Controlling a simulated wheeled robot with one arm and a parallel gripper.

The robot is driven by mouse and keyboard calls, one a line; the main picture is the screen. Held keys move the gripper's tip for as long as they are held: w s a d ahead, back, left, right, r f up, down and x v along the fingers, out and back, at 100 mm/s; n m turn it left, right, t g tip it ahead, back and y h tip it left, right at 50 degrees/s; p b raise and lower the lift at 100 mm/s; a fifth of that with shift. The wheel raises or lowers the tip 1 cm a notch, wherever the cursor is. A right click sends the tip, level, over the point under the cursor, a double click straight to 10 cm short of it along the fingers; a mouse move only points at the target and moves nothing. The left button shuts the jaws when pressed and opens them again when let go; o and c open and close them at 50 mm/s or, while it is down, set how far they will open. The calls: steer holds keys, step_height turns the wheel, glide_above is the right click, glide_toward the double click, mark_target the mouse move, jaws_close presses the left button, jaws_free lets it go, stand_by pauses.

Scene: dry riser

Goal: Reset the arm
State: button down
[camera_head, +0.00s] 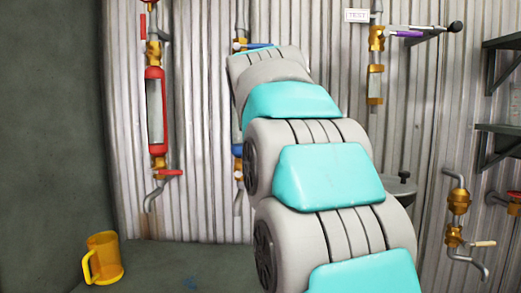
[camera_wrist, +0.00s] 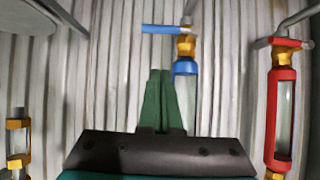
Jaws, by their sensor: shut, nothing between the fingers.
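My arm (camera_head: 325,170) rises through the middle of the head view in grey and turquoise links. My gripper is hidden there behind the arm. In the wrist view my gripper (camera_wrist: 162,92) shows as two green fingers pressed together, with nothing between them. The blue-fitted pipe (camera_wrist: 186,68) with a blue handle is just to the right of the fingertips in that view. Whether they touch it cannot be told. In the head view that pipe (camera_head: 238,150) is mostly covered by my arm.
A red-fitted pipe (camera_head: 155,110) hangs on the corrugated wall at left. A yellow mug (camera_head: 103,258) stands at lower left. At right are a brass-fitted pipe (camera_head: 375,40) under a TEST sign (camera_head: 357,16), another brass valve (camera_head: 457,202), and dark wall shelves (camera_head: 497,140).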

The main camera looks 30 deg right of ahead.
steer(key=s+a+f+n+g+y+p, duration=0.2)
steer(key=s+a+f+g, duration=0.1)
steer(key=s+a+f, duration=0.65)
steer(key=s+a+f+n+g+y+p, duration=0.25)
steer(key=s+a+f, duration=0.35)
steer(key=f, duration=0.6)
steer(key=s+a+f+g, duration=0.2)
steer(key=s+f, duration=0.2)
steer(key=s, duration=0.3)
steer(key=s+a+f+n+g+y+p, duration=0.1)
steer(key=s+a+f, duration=0.1)
steer(key=s+f, duration=0.3)
steer(key=s+a+f+n+g+p, duration=0.1)
steer(key=s+f, duration=0.4)
steer(key=s, duration=0.6)
steer(key=shift+s+a+f+g, duration=0.2)
steer(key=shift+s+a+g, duration=0.05)
steer(key=shift+a+g, duration=0.7)
steer(key=shift+n+y, duration=0.25)
